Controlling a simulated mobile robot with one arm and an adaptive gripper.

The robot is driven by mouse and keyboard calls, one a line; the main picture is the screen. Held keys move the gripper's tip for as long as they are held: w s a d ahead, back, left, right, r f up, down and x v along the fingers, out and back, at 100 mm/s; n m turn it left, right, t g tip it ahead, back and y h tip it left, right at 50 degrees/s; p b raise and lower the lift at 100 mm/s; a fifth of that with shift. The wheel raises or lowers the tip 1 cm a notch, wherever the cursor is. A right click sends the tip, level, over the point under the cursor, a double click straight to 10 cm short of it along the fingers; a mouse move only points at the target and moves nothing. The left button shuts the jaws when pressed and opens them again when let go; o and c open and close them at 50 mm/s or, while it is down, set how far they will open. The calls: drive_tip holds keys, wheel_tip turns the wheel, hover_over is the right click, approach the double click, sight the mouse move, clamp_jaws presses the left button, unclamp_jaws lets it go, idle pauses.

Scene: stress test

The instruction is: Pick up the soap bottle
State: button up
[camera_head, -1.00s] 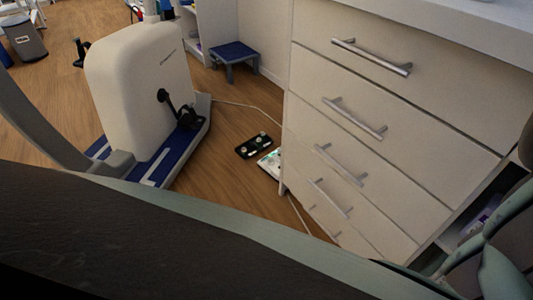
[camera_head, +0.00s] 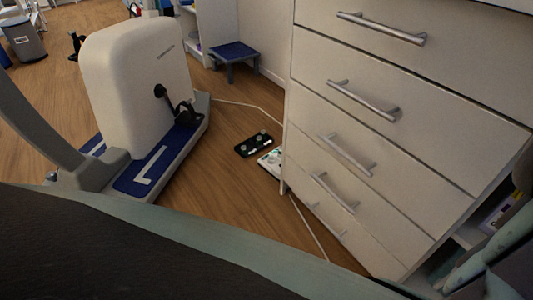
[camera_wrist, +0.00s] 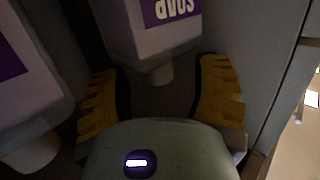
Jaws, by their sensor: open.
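The soap bottle (camera_wrist: 160,28), pale grey with a purple label reading SOAP, shows upside down at the top centre of the wrist view. Its narrow end points down the picture, toward my gripper (camera_wrist: 159,78). The yellow fingers are spread wide, one on each side of that narrow end, with gaps between them and the bottle. The gripper is open and holds nothing. The bottle's far end is cut off by the frame. In the head view neither the gripper nor a clear soap bottle shows.
A second pale container (camera_wrist: 30,95) with a purple label stands close at the left in the wrist view.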

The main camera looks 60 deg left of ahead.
drive_tip(key=shift+w+a, duration=0.2)
drive_tip(key=shift+a, duration=0.05)
drive_tip(key=shift+d, duration=0.1)
drive_tip(key=shift+s, duration=0.1)
clamp_jaws()
idle(0.3)
